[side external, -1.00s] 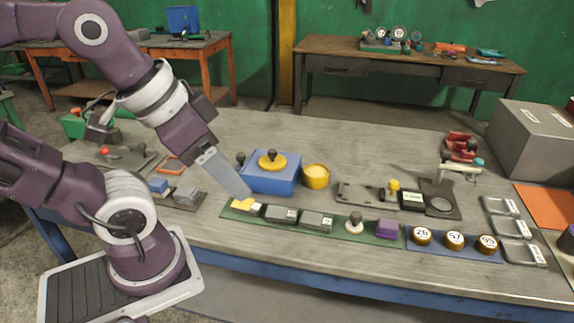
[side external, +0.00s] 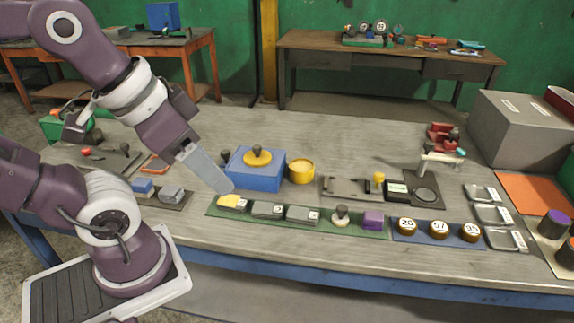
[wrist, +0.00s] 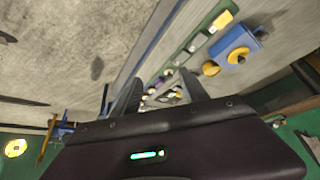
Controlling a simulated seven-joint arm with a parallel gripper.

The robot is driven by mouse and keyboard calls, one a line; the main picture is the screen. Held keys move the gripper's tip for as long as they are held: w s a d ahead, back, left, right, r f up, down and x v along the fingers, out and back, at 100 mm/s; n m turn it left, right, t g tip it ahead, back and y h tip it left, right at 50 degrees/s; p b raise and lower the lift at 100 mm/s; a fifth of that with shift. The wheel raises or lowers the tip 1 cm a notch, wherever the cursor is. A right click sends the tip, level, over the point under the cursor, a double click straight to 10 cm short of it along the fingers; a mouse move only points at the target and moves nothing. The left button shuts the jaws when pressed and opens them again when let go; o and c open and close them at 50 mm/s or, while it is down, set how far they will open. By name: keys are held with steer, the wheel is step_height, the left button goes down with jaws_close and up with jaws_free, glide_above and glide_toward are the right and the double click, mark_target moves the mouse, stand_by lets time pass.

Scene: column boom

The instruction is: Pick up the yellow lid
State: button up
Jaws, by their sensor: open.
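The yellow lid (side external: 257,159), a round disc with a dark knob, sits on top of a blue box (side external: 262,180). In the wrist view the lid (wrist: 238,56) shows at upper right on the blue box (wrist: 228,40). My gripper (side external: 228,190) is at the left front of the blue box in the side view, pointing down to the right near a yellow-topped block. Its finger seems to overlap the box's left edge; I cannot tell if they touch. In the wrist view my gripper (wrist: 158,80) has its two fingers apart, with no object held.
A yellow cup (side external: 301,171) stands just right of the blue box. A green strip (side external: 260,227) with grey blocks, a white knob and a purple block runs in front. A dark fixture plate (side external: 345,190) lies to the right. Bare table lies behind the box.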

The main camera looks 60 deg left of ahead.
steer(key=n+g+y, duration=0.2)
steer(key=n+g, duration=0.3)
steer(key=n, duration=1.2)
glide_above(257, 146)
steer(key=d, duration=0.4)
step_height(257, 146, down, 12)
steer(key=r, duration=0.1)
steer(key=shift+n+g, duration=0.3)
steer(key=shift+n, duration=0.2)
steer(key=a+f, duration=0.1)
steer(key=f, duration=0.1)
steer(key=a+f, duration=0.1)
steer(key=f, duration=0.2)
steer(key=a+f, duration=0.2)
steer(key=f, duration=0.1)
steer(key=shift+s+f, duration=0.1)
steer(key=shift+f, duration=0.6)
jaws_close()
